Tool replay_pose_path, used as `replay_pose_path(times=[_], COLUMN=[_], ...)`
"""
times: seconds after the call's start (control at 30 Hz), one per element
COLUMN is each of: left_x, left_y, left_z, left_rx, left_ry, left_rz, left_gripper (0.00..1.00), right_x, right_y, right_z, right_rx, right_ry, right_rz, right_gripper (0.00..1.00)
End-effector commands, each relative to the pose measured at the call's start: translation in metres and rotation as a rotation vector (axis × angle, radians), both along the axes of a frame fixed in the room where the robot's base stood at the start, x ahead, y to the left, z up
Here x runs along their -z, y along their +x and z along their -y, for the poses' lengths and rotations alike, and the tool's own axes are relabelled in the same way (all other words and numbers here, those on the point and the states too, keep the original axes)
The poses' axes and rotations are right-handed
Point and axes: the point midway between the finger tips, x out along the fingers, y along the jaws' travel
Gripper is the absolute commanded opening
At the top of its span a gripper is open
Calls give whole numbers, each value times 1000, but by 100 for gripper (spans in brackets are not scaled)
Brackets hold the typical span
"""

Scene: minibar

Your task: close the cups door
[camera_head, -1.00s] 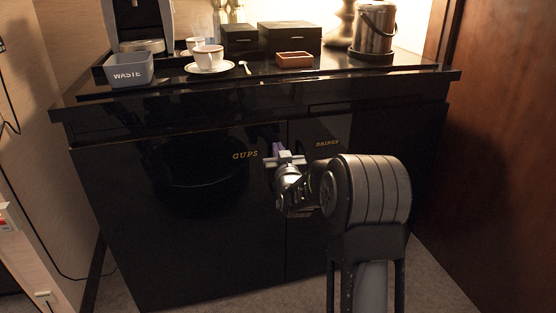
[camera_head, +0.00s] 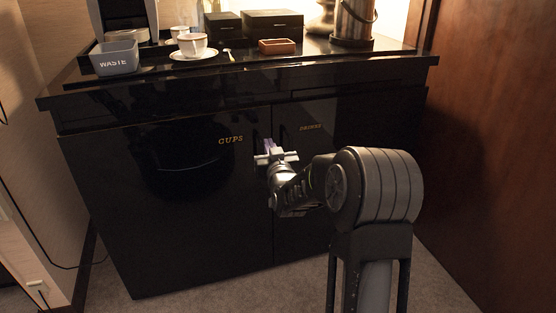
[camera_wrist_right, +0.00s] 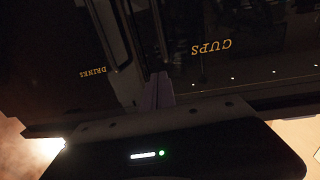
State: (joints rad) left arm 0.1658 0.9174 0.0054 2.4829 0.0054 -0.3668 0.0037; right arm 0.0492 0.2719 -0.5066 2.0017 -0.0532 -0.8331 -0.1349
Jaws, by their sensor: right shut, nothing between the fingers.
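The cups door (camera_head: 190,220) is a glossy black panel with gold CUPS lettering on the left front of the minibar. In the head view it looks flush, or nearly flush, with the front; a small gap is too dark to rule out. My right gripper (camera_head: 268,149) is shut and empty, close to the seam between the cups door and the drinks door (camera_head: 330,170). In the right wrist view its fingers (camera_wrist_right: 159,90) lie between the upside-down CUPS and DRINKS lettering, near the seam. I cannot tell whether they touch the door. My left gripper is out of view.
The black countertop (camera_head: 130,88) holds a grey waste bin (camera_head: 115,60), a cup on a saucer (camera_head: 192,45), dark boxes (camera_head: 272,24), a small brown tray (camera_head: 277,46) and a metal bucket (camera_head: 354,22). A brown wooden panel (camera_head: 480,130) stands at the right. Carpet lies in front.

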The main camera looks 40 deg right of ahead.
Motion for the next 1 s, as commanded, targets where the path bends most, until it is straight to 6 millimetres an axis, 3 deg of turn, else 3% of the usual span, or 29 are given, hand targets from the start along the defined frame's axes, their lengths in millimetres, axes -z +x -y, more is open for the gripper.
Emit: replay_pose_path(times=[0.2,0.4,1.0], left_x=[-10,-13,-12], left_y=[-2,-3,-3], left_z=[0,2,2], left_rx=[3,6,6], left_ry=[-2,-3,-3], left_rz=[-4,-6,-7], left_gripper=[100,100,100], right_x=[-3,-2,-1], right_y=[-37,-59,-62], right_z=[-16,-25,-26], right_rx=[0,0,0], right_ry=[2,1,0], right_rz=[1,3,1], right_gripper=[0,0,0])
